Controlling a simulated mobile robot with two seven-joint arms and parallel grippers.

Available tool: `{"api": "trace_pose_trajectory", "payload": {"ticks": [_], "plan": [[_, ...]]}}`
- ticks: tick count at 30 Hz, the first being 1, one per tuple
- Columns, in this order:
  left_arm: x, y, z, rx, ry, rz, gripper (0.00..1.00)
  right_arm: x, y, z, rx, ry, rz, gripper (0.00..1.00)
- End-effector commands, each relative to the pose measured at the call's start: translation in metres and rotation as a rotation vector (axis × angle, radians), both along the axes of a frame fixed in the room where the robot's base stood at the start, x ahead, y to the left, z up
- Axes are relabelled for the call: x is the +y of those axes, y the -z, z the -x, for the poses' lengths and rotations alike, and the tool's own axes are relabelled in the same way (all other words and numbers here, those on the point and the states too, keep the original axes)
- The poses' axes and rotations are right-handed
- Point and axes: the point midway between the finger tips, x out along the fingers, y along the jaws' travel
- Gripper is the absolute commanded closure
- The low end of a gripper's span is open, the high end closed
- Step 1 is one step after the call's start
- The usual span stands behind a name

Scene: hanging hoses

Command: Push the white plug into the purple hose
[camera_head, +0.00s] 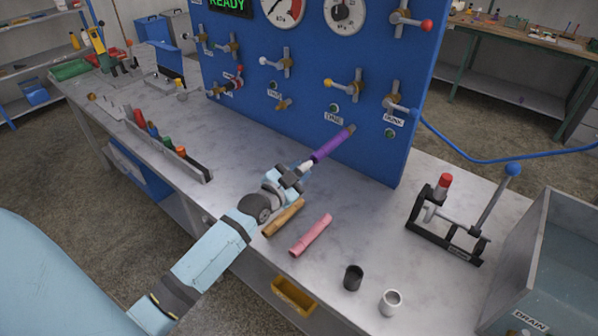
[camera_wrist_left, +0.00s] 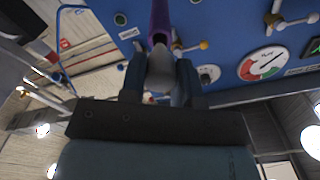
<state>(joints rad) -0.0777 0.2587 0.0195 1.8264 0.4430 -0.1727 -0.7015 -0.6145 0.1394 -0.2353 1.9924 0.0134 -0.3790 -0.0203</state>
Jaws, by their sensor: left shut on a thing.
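My left gripper (camera_head: 293,177) is shut on the white plug (camera_head: 306,166), just below that end. In the left wrist view the plug (camera_wrist_left: 160,70) sits between the two fingers (camera_wrist_left: 160,85), its tip at the mouth of the purple hose (camera_wrist_left: 159,20). The two are in line and look touching; how far the tip is inside cannot be told. My right gripper is not in view.
An orange-brown hose piece (camera_head: 284,218) and a pink one (camera_head: 311,236) lie near the gripper. A black cup (camera_head: 353,278) and a white cup (camera_head: 390,303) stand at the front. The blue panel (camera_head: 300,100) carries several valves. A lever stand (camera_head: 450,236) is at right.

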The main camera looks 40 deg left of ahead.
Motion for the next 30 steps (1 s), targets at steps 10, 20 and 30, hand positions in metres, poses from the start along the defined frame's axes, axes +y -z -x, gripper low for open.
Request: {"api": "trace_pose_trajectory", "payload": {"ticks": [10, 20, 30], "plan": [[-0.0004, -0.0007, -0.0043, 0.0, 0.0, 0.001, 0.93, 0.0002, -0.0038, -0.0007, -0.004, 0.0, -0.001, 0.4], [-0.0006, -0.0003, -0.0092, 0.0, 0.0, 0.001, 0.93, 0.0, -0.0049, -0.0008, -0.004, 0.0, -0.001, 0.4], [-0.0006, -0.0008, -0.009, 0.0, 0.0, 0.0, 0.93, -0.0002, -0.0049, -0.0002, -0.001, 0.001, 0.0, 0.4]]}}
